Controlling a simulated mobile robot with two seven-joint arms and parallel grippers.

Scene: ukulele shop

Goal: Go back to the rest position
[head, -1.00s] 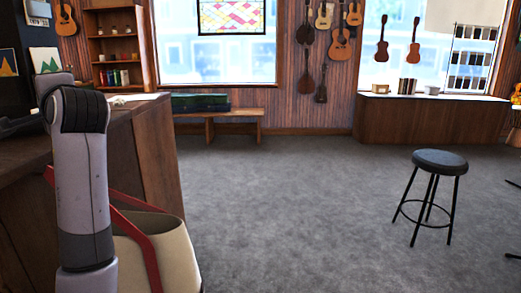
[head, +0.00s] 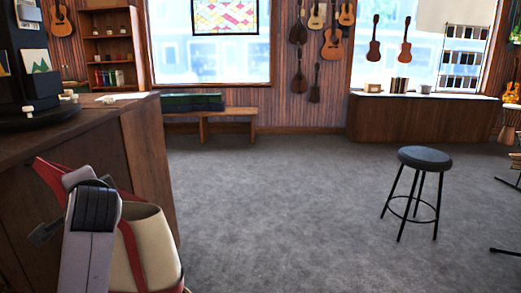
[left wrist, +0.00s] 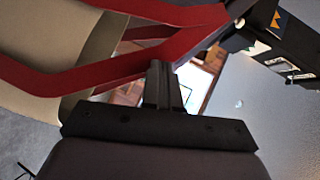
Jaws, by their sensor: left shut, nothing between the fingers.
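My left gripper (head: 46,232) shows at the lower left of the head view, partly hidden behind my arm. It is low beside the wooden counter, next to a cream tote bag (head: 152,250) with red straps. In the left wrist view the gripper's fingers (left wrist: 160,85) are together and empty. The red straps (left wrist: 110,55) pass close to the fingers there; I cannot tell whether they touch. The cream bag (left wrist: 50,75) fills the left of that view. My right gripper is not in view.
The wooden counter (head: 150,165) stands at the left, with a dark display stand (head: 30,85) on it. A black stool (head: 424,160) stands at the right. A bench (head: 212,112) and a low cabinet (head: 425,118) line the back wall. The grey carpet between is clear.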

